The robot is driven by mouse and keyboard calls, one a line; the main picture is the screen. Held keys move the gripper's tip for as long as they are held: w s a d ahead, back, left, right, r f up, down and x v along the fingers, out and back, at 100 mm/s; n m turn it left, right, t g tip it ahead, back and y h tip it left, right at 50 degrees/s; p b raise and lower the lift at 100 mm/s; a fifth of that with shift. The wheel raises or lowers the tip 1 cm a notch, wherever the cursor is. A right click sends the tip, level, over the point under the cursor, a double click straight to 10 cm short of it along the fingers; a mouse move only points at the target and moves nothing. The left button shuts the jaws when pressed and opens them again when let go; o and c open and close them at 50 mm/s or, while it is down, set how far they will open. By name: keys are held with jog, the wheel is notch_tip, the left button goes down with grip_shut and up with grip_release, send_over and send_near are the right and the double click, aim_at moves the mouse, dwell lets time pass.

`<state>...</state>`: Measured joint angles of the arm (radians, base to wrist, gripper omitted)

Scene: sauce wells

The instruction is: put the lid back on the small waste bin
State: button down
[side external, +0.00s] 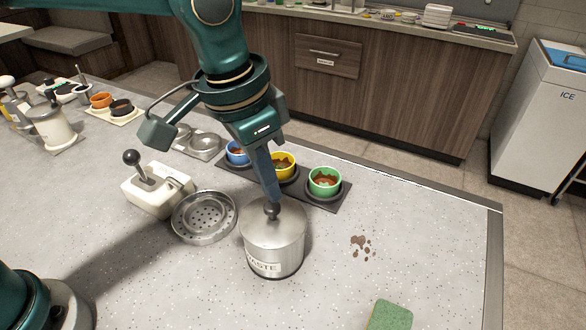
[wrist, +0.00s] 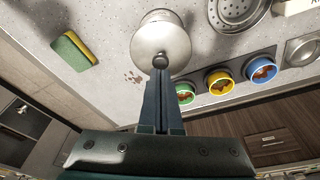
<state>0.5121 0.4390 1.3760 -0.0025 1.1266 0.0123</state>
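The small waste bin (side external: 275,262) is a silver cylinder with a "WASTE" label, standing upright on the speckled counter. Its round metal lid (side external: 288,222) with a dark ball knob (side external: 271,210) sits level at the bin's top; I see no clear gap between them. In the wrist view the lid (wrist: 160,38) covers the bin's opening. My gripper (side external: 272,202) points down from above, its fingertips at the knob. In the wrist view my gripper (wrist: 160,70) has its fingers close together around the knob, which they partly hide.
Blue, yellow (side external: 284,166) and green (side external: 325,181) sauce cups stand in a dark tray behind the bin. A perforated metal strainer (side external: 205,217) and a lever device (side external: 158,190) are left. Brown spill spots (side external: 361,245) and a green sponge (side external: 390,316) lie right, with clear counter around.

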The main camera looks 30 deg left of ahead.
jog(key=shift+f, duration=0.8)
dwell(0.4)
jog(key=shift+r, duration=0.1)
notch_tip(320, 180, up, 7)
dwell(0.9)
